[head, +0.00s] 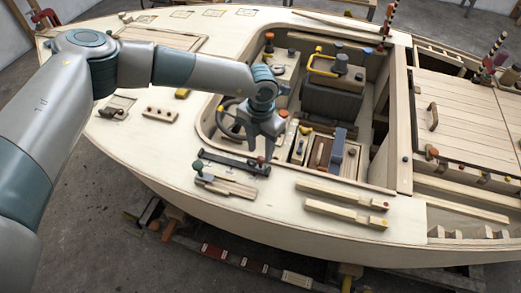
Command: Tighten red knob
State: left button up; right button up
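My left gripper (260,150) points down over the near deck of the plywood hull, beside the cockpit opening. Its fingers look spread apart with nothing clear between them. Just below them is a dark slotted bar (228,161) lying on the deck. A small reddish knob (261,161) shows at the bar's right part, close under the fingertips; whether they touch it I cannot tell. Another reddish knob (283,113) is at the cockpit rim, just right of the gripper. Several other small red or orange knobs are about, so which one is the task's knob is unclear. My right gripper is out of view.
A green-knobbed wooden clamp piece (228,186) lies in front of the bar. Two pale wooden strips (345,205) lie to its right. The cockpit holds a dark box (331,100) and a blue upright part (337,149). Striped posts (388,22) stand at the back right.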

aim_at(261, 163)
pick_arm(q)
jog(key=shift+f+p, duration=0.3)
jog(key=shift+f, duration=1.2)
